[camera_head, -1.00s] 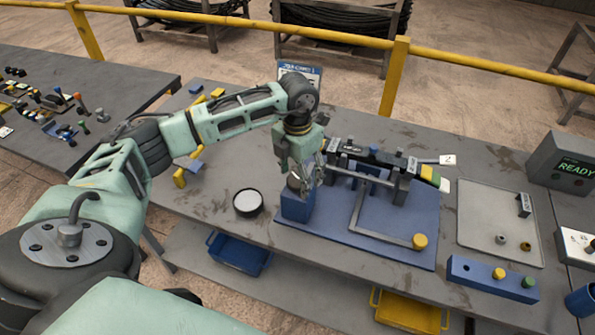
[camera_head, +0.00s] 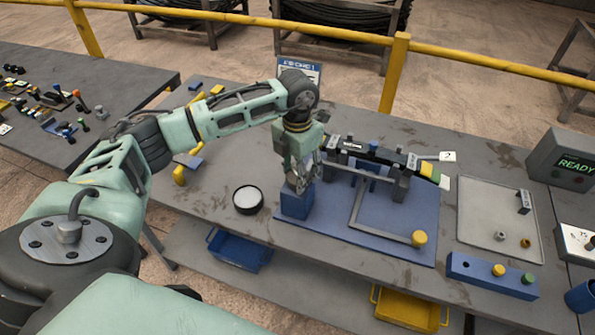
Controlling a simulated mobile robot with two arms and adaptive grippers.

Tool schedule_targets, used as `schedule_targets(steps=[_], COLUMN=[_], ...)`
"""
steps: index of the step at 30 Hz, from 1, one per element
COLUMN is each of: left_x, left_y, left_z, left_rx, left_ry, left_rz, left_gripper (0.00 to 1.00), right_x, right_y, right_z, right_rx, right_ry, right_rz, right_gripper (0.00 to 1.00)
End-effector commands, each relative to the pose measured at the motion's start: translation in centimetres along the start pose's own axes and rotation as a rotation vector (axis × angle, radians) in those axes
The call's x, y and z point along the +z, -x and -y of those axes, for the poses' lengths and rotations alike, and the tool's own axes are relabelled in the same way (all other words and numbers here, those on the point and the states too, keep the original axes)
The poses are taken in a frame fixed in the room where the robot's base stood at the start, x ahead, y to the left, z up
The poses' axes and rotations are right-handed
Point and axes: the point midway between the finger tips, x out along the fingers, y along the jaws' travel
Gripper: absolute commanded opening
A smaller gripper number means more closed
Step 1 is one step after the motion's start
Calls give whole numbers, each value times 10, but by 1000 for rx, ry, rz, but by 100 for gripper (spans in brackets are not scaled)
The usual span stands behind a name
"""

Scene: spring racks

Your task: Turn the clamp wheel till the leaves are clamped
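My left gripper (camera_head: 302,183) points down over the blue block (camera_head: 295,204) at the left end of the blue fixture plate (camera_head: 384,238). Its fingers are at the top of the block; they hide the clamp wheel, so I cannot tell whether they are shut on it. The black leaves (camera_head: 374,153) lie as a long stack across the fixture's uprights, with a yellow and green end (camera_head: 430,172) at the right. A bent grey bar with a yellow knob (camera_head: 419,238) lies in front of the stack. My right gripper is not in view.
A round dish (camera_head: 248,200) stands left of the fixture. A grey tray (camera_head: 480,226) with small parts, a blue block with yellow and green pegs (camera_head: 470,271) and a READY box (camera_head: 562,160) are at the right. A yellow rail (camera_head: 330,37) runs behind the table.

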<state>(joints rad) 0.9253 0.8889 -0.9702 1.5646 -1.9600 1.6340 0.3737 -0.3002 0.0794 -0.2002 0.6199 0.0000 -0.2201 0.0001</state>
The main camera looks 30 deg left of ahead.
Motion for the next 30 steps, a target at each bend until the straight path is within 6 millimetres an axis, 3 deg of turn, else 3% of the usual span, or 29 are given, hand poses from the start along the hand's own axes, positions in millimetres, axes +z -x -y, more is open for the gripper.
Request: schedule_targets(steps=[8, 21, 30], left_x=[1, 2, 3], left_y=[-3, -4, -2], left_z=[-2, -2, -2], left_rx=[4, 5, 5], left_ry=[-131, -530, -764], left_rz=[1, 2, 2], left_gripper=[20, 20, 20], right_x=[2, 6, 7], right_y=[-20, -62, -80], right_z=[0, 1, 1], right_rx=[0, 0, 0], right_ry=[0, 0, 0], right_rz=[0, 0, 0], right_gripper=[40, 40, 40])
